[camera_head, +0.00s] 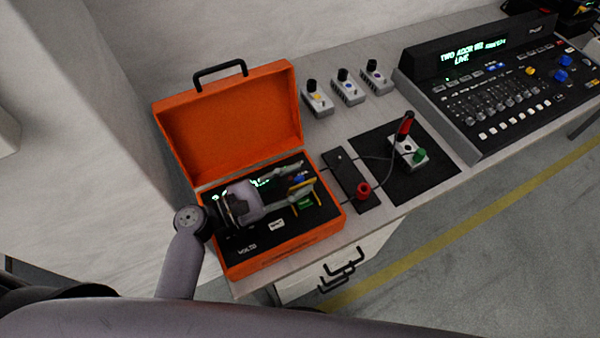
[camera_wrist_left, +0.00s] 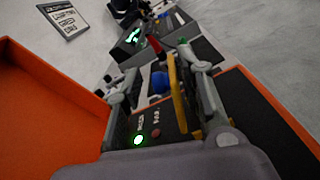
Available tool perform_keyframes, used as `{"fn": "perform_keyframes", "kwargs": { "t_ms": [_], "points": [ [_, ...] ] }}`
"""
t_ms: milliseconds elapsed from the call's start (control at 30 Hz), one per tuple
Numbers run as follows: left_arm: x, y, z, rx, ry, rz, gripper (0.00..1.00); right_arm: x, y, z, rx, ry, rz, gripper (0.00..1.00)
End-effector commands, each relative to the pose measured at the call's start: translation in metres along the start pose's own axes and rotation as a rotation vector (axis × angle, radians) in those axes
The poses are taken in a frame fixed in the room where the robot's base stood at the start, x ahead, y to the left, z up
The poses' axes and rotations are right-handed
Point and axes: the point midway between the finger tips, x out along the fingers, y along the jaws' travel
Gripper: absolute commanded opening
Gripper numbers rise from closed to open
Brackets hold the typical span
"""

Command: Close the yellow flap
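The yellow flap (camera_head: 301,187) is at the right side of the black panel in the open orange case (camera_head: 225,127). In the left wrist view the yellow flap (camera_wrist_left: 176,92) stands raised, seen nearly edge-on. My left gripper (camera_head: 297,178) reaches over the panel from the left. Its fingers (camera_wrist_left: 168,72) are apart, with the flap between them in the picture, closer to the right finger. I cannot tell whether that finger touches it. A blue knob (camera_wrist_left: 159,82) shows beside the flap. My gripper hides part of the panel. My right gripper is not in view.
The raised orange lid stands behind the panel. To the right are a black strip with a red knob (camera_head: 363,190), a box with a red-handled lever (camera_head: 405,128), several small switch boxes (camera_head: 347,88) and a large mixing console (camera_head: 490,90). A drawer handle (camera_head: 342,266) is below.

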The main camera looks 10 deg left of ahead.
Motion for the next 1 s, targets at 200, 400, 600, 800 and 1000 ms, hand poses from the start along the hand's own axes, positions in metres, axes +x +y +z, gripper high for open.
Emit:
{"fn": "perform_keyframes", "kwargs": {
  "t_ms": [200, 400, 600, 800, 1000],
  "points": [
    [0.0146, -0.0001, 0.0002, 0.000, 0.000, -0.001, 0.35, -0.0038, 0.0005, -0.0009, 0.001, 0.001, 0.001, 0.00],
    [0.0154, -0.0004, -0.0001, 0.000, 0.000, -0.001, 0.35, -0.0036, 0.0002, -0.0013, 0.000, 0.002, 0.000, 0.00],
    [0.0151, -0.0003, -0.0001, 0.000, 0.000, -0.001, 0.26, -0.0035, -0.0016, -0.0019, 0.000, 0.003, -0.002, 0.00],
    [0.0150, -0.0002, -0.0001, 0.000, 0.000, -0.001, 0.12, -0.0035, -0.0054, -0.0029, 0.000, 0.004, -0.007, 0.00],
    [0.0149, 0.0003, 0.0001, 0.001, 0.000, 0.001, 0.00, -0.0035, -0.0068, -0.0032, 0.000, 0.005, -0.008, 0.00]
  ]
}}
